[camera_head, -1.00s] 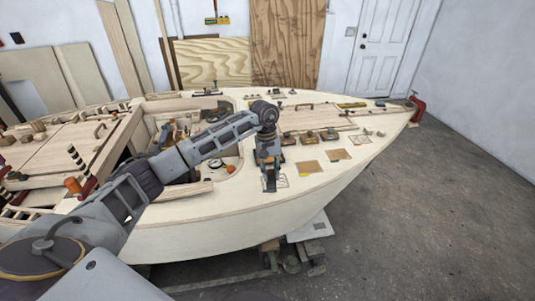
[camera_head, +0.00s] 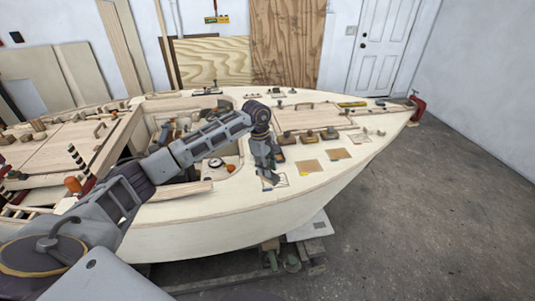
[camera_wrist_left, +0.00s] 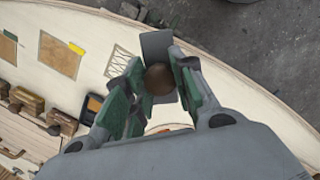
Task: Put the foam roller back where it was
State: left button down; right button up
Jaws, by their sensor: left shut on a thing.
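My left gripper (camera_head: 268,176) reaches down over the near side of the pale plywood deck (camera_head: 215,222). In the left wrist view its green-padded fingers (camera_wrist_left: 150,92) are shut on a tool with a round brown knob (camera_wrist_left: 160,78) and a flat grey part (camera_wrist_left: 156,45). The fingers hide much of it, and I cannot tell for sure that it is the foam roller. A marked outline (camera_wrist_left: 118,61) lies on the deck beside the gripper; it also shows at the fingertips in the head view (camera_head: 280,181). My right gripper is out of view.
Brown squares (camera_head: 308,167) (camera_head: 338,154) lie right of the gripper, one with a yellow tag (camera_head: 303,174). Several wooden-topped blocks (camera_head: 307,137) stand behind them. An open cockpit (camera_head: 188,130) is to the left. A red clamp (camera_head: 417,106) is at the bow.

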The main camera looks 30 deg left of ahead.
pick_arm(q)
jog(key=n, duration=0.4)
jog(key=shift+w+a+n+t, duration=0.1)
jog(key=shift+w+n+t, duration=0.05)
jog(key=shift+n+t, duration=0.2)
jog(key=shift+n+y, duration=0.4)
jog(key=shift+n, duration=1.75)
jog(key=shift+n, duration=0.4)
